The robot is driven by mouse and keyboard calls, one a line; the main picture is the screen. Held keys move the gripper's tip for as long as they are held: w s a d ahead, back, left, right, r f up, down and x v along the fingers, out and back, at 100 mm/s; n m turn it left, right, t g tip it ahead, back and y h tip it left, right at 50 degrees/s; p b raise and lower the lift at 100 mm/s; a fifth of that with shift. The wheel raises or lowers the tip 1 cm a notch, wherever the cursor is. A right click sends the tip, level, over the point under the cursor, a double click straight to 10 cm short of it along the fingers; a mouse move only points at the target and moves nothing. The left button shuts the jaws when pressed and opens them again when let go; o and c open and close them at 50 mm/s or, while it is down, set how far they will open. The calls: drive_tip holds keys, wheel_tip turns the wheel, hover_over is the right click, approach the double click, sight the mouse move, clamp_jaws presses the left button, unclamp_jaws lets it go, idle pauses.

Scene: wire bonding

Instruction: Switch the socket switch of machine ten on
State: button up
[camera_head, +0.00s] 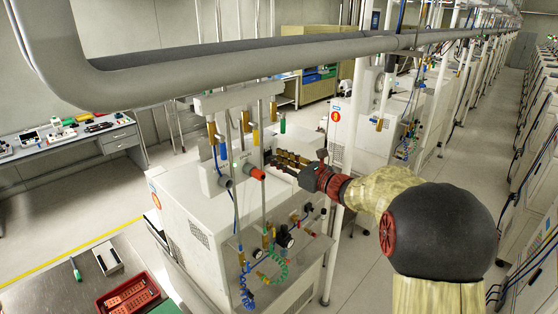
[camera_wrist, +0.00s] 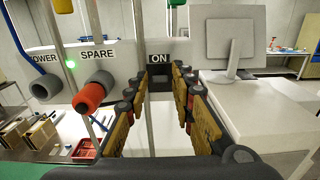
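The socket panel (camera_wrist: 125,54) with the labels SPARE, ON and a partly cut POWER fills the upper left of the wrist view. The dark switch (camera_wrist: 160,81) sits just under the ON label. My gripper (camera_wrist: 158,88) is open, with one finger on each side of the switch in this view; I cannot tell whether either touches it. A red socket (camera_wrist: 91,95) and a grey socket (camera_wrist: 45,90) stick out left of my fingers. In the head view my gripper (camera_head: 287,159) reaches from the right toward the panel, beside the red socket (camera_head: 257,173).
A green lamp (camera_wrist: 70,65) glows on the panel. Thin upright rods and valves (camera_head: 240,120) stand close to my gripper. A monitor (camera_wrist: 234,40) stands at the right in the wrist view. A thick grey pipe (camera_head: 230,62) crosses above. A red tray (camera_head: 112,301) lies at lower left.

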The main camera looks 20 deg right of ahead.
clamp_jaws()
drive_tip(key=shift+r+g+p, duration=0.4)
drive_tip(key=shift+r+p, duration=0.05)
drive_tip(key=shift+p, duration=0.7)
drive_tip(key=shift+h, duration=0.3)
drive_tip(key=shift+f, duration=0.1)
drive_tip(key=shift+o, duration=1.7)
unclamp_jaws()
